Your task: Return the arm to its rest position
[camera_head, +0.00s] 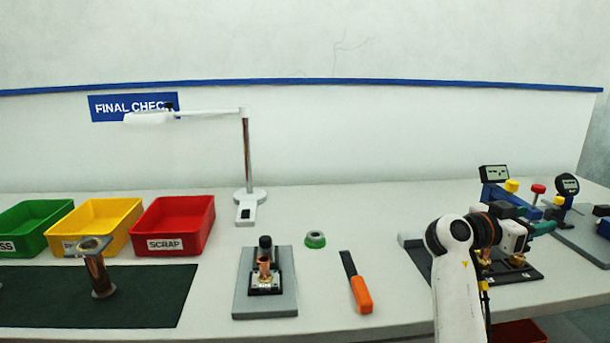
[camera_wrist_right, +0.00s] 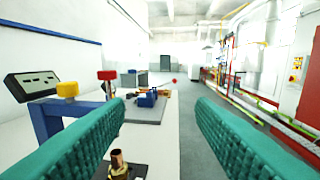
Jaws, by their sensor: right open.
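My right arm (camera_head: 455,285) comes up from the bottom right in the head view, over the right part of the bench. My right gripper (camera_head: 541,228) has teal fingers and points away to the right, above a black plate with brass parts (camera_head: 518,262). In the right wrist view the two teal fingers of the gripper (camera_wrist_right: 160,108) are wide apart with nothing between them. A copper-coloured fitting (camera_wrist_right: 118,163) shows low in that view, below the left finger. My left gripper is not in view.
Gauge stands (camera_head: 494,174) and a dial gauge (camera_head: 567,185) stand close behind the gripper. An orange-handled tool (camera_head: 361,293), a green ring (camera_head: 315,239) and a grey fixture (camera_head: 265,305) lie left of the arm. A red bin (camera_head: 172,226) and a lamp (camera_head: 246,150) are farther left.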

